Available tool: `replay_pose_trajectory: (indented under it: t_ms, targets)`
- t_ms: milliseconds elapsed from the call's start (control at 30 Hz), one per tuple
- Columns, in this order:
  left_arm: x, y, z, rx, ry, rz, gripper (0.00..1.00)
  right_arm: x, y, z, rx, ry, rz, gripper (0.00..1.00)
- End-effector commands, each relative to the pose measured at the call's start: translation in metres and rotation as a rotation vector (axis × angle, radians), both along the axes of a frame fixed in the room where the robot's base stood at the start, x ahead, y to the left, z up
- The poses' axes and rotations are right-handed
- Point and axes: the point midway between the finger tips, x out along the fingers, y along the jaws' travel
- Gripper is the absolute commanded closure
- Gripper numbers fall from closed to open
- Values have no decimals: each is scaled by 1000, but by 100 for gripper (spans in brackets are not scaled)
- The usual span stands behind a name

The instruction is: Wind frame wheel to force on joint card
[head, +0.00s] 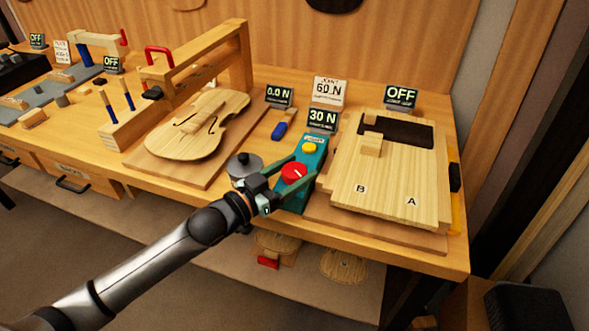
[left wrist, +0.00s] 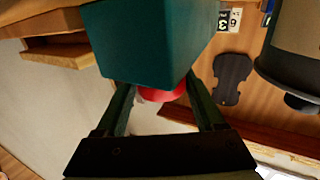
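A red wheel (head: 293,173) with a pale pointer mark sits on the teal box (head: 309,160) near the bench's front edge, below a yellow button (head: 309,147). My left gripper (head: 284,180) has one finger on each side of the wheel. In the left wrist view, the fingers appear to touch the wheel's rim (left wrist: 162,94), and the teal box (left wrist: 150,40) hides part of it. The joint card (head: 328,91) reads 60 N. The display (head: 322,119) behind the box reads 30 N. Another display (head: 279,95) reads 0.0 N. My right gripper is out of view.
A grey round piece with a black knob (head: 244,166) stands close to my left gripper. A violin body (head: 197,124) lies to the left. Pale boards marked A and B (head: 385,190) lie to the right, near a display (head: 401,95) reading OFF.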

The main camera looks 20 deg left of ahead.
Motion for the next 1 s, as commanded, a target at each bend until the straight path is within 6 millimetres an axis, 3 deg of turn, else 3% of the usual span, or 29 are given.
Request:
replay_pose_trajectory:
  t_ms: [33, 200, 567, 1000]
  targets:
    - [0, 0, 0, 0, 0, 0, 23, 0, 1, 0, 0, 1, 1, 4]
    - [0, 1, 0, 1, 0, 2, 4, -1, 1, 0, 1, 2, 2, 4]
    - [-4, 4, 0, 3, -1, 4, 4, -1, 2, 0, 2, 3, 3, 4]
    - [-61, 36, -2, 4, 3, 3, 4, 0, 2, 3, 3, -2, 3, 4]
